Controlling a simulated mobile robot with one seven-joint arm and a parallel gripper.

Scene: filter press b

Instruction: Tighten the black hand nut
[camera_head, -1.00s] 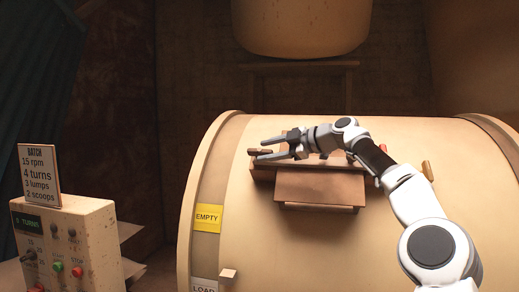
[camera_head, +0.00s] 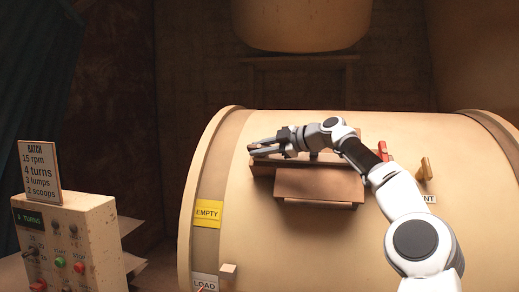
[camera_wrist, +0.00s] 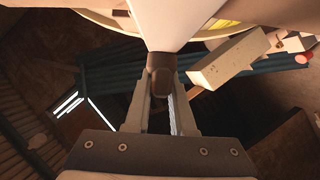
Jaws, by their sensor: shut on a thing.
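The hand nut (camera_wrist: 161,66) looks dark brown in this light and sits between my fingertips in the wrist view. In the head view its dark end (camera_head: 254,147) shows at the left end of the hatch frame on the drum. My gripper (camera_head: 263,147) reaches in from the right along the top of the hatch and is shut on the nut; its fingertips also show in the wrist view (camera_wrist: 160,84). The fingers hide part of the nut, and I cannot tell how tight it is.
The brown hatch (camera_head: 318,184) lies on the large cream drum (camera_head: 310,245). A red handle (camera_head: 383,151) and a tan handle (camera_head: 424,169) stand to its right. A control box (camera_head: 75,245) and a batch sign (camera_head: 39,172) are at the left.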

